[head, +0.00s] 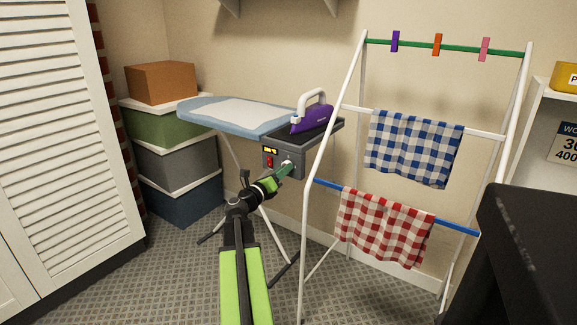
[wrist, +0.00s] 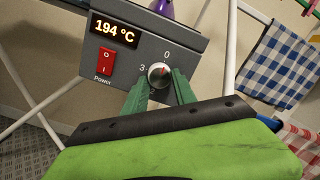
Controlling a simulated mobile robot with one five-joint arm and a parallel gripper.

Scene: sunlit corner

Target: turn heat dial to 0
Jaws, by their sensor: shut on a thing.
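The heat dial (wrist: 159,75) is a round silver knob on the grey control box (wrist: 185,35), with "0" above it and "3" to its left. A small red mark shows on its face; exactly where it points is too small to tell. My gripper (wrist: 160,82) has its green fingers on either side of the dial, shut on it. In the head view my gripper (head: 286,168) reaches the front of the box (head: 270,151) at the ironing board's end. The display (wrist: 115,31) reads 194 °C. A red power switch (wrist: 105,62) sits below it.
A purple iron (head: 312,117) rests on top of the box, beside the blue ironing board (head: 205,108). A white drying rack (head: 331,140) with checked cloths stands close on the right. Stacked boxes (head: 177,161) stand behind on the left.

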